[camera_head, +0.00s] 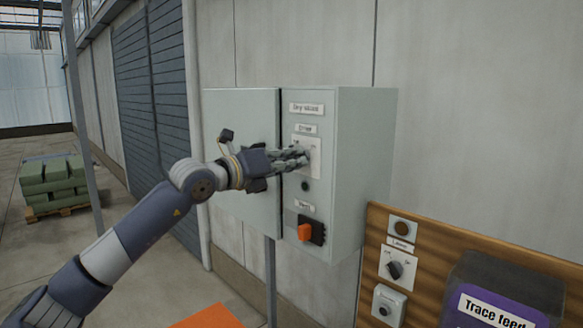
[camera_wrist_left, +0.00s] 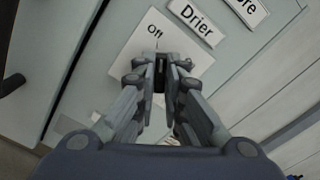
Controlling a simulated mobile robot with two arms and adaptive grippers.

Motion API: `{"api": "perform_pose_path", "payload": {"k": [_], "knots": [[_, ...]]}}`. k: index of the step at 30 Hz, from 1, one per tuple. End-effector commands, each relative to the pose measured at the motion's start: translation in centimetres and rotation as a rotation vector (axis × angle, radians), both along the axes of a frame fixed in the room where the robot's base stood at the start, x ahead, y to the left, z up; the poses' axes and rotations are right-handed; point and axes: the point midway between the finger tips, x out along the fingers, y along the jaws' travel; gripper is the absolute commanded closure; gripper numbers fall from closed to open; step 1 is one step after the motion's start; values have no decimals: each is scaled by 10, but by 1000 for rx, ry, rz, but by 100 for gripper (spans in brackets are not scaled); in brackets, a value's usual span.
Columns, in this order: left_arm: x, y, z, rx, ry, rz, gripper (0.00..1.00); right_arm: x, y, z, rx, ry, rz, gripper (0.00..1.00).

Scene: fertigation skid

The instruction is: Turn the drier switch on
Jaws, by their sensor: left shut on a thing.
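The drier switch sits on a white plate (camera_head: 315,146) on the front of a grey wall cabinet (camera_head: 365,160), below a small label. In the left wrist view the label "Drier" (camera_wrist_left: 196,21) and the plate with "Off" (camera_wrist_left: 155,30) show clearly. My left gripper (camera_head: 303,157) reaches in from the left, its fingers at the plate. In the left wrist view its fingertips (camera_wrist_left: 161,66) are closed around the switch's dark knob, which they mostly hide; its exact angle is hard to tell. My right gripper is not in view.
A grey door panel (camera_head: 235,110) stands left of the cabinet front, behind my left wrist. Below the drier plate are a dark round button (camera_head: 305,185) and an orange switch (camera_head: 305,232). A wooden board (camera_head: 437,238) with controls and a "Trace feed" box (camera_head: 510,285) are lower right.

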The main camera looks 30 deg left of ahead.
Motion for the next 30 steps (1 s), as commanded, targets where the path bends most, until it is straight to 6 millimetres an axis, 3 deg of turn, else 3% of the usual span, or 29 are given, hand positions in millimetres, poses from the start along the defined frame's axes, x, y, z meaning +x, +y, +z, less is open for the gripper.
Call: {"api": "perform_pose_path", "payload": {"k": [1, 9, 30], "knots": [[0, 0, -5, 36, -15, -1, 100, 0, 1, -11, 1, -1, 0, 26], [0, 0, -3, 275, -98, 0, 100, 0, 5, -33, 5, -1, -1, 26], [0, 0, -1, 904, -316, 1, 100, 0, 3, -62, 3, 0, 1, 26]]}}
